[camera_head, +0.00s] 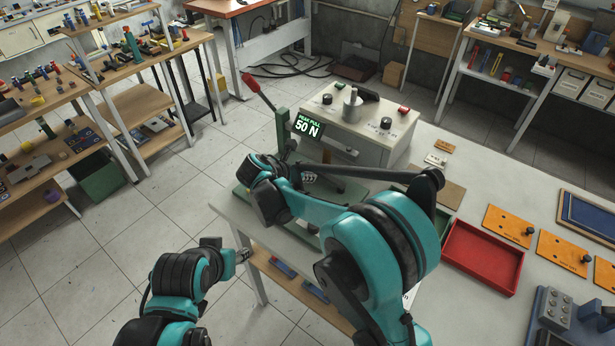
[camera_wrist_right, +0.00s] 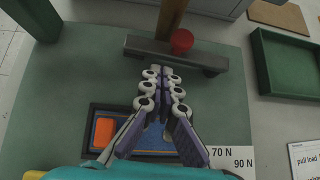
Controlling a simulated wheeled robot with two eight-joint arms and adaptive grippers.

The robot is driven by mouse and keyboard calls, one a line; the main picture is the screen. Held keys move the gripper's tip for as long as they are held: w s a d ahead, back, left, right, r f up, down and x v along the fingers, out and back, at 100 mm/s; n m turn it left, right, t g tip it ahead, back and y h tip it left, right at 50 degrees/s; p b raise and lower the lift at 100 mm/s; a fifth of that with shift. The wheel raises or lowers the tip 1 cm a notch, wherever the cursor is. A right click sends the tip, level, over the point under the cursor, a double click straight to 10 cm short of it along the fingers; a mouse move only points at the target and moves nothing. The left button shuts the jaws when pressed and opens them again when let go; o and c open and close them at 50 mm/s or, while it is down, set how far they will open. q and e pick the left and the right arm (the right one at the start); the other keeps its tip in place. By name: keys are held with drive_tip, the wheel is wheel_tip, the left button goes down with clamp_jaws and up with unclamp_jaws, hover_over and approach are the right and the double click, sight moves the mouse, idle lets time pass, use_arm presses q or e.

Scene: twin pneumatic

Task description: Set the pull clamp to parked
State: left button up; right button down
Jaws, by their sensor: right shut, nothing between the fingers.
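The pull tester stands on a green base plate (camera_head: 243,192), with a green upright (camera_head: 283,128), a long lever with a red grip (camera_head: 251,82) tilted up to the left, and a display (camera_head: 309,126) reading peak pull 50 N. I take this lever for the clamp's handle. My right gripper (camera_head: 308,178) is low over the base, partly hidden by my arm. In the right wrist view its fingers (camera_wrist_right: 162,74) are together and empty, just short of a grey bar (camera_wrist_right: 150,50) with a round red piece (camera_wrist_right: 182,41). The left arm's end (camera_head: 243,255) shows near the bench's front-left edge; its fingers are unclear.
A pale cabinet (camera_head: 370,145) with knobs stands behind the tester. A red tray (camera_head: 485,255) and orange plates (camera_head: 508,226) lie to the right. In the wrist view, a blue tray (camera_wrist_right: 97,150) with an orange block is below the fingers, and a green tray (camera_wrist_right: 262,65) is right.

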sight(319, 169)
drive_tip(key=shift+w+d, duration=0.55)
drive_tip(key=shift+s+a, duration=0.15)
drive_tip(key=shift+w+d+m+g+h, duration=0.2)
drive_tip(key=shift+w+m+g+h, duration=0.1)
drive_tip(key=shift+w+m, duration=0.2)
drive_tip(key=shift+w+d+m+g+h, duration=0.2)
drive_tip(key=shift+w+m+h, duration=0.1)
drive_tip(key=shift+w+m, duration=0.15)
drive_tip(key=shift+w+d, duration=0.1)
drive_tip(key=shift+w, duration=0.25)
use_arm(q)
drive_tip(key=shift+w+d+r, duration=0.3)
drive_tip(key=shift+w+d, duration=0.05)
drive_tip(key=shift+w, duration=0.05)
use_arm(e)
drive_tip(key=shift+s, duration=0.1)
